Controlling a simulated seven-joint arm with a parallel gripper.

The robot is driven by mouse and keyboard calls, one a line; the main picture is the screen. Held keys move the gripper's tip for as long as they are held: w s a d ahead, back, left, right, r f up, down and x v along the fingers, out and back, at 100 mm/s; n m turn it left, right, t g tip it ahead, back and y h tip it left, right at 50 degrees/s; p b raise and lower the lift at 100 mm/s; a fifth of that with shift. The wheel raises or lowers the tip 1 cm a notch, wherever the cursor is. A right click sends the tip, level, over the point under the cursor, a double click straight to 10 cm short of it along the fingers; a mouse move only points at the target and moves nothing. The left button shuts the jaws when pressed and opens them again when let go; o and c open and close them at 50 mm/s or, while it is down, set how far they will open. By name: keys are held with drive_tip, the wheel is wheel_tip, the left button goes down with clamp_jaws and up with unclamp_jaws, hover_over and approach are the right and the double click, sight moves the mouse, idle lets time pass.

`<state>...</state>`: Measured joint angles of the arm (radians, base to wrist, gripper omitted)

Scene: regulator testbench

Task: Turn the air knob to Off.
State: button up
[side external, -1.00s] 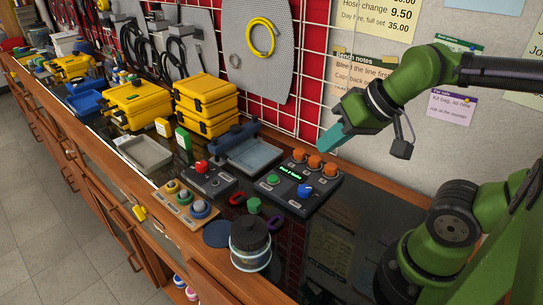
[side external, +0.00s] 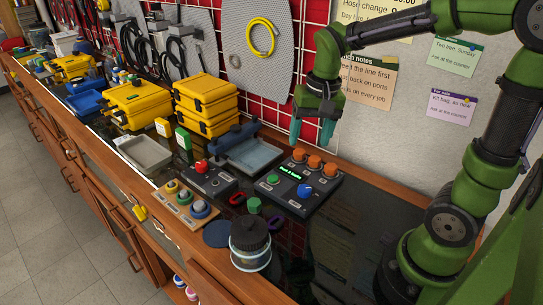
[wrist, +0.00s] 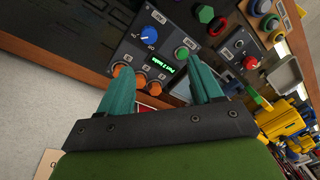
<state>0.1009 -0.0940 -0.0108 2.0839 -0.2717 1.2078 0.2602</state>
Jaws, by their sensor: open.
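A dark control panel (side external: 284,207) lies on the bench. It carries a blue knob (side external: 305,191) at its front right, a green knob (side external: 272,180) at its left, a lit green display (side external: 290,175) and three orange knobs (side external: 314,162) along the back. The wrist view shows the blue knob (wrist: 148,35) with a white pointer mark and small labels around it, too small to read surely. My gripper (side external: 311,135) is open and empty, pointing down above the back of the panel, touching nothing. Its teal fingers (wrist: 156,64) partly cover the panel.
Left of the panel is a box with a red button (side external: 201,167) and a wooden board of buttons (side external: 184,204). A grey tray (side external: 255,158) sits behind. A dark-lidded jar (side external: 250,245) stands in front. The bench right of the panel is clear.

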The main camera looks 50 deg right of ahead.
sight(305, 188)
drive_tip(key=f+m, duration=0.1)
drive_tip(key=f, duration=0.4)
drive_tip(key=d+f+m+g, duration=0.1)
drive_tip(key=f, duration=0.5)
drive_tip(key=w+f, duration=0.1)
drive_tip(key=f, duration=0.4)
drive_tip(key=shift+w+d+f+m+g, duration=0.1)
drive_tip(key=shift+d+f+m+g, duration=0.2)
drive_tip(key=shift+m, duration=0.1)
drive_tip(key=c, duration=1.1)
drive_tip(key=shift+o, duration=0.2)
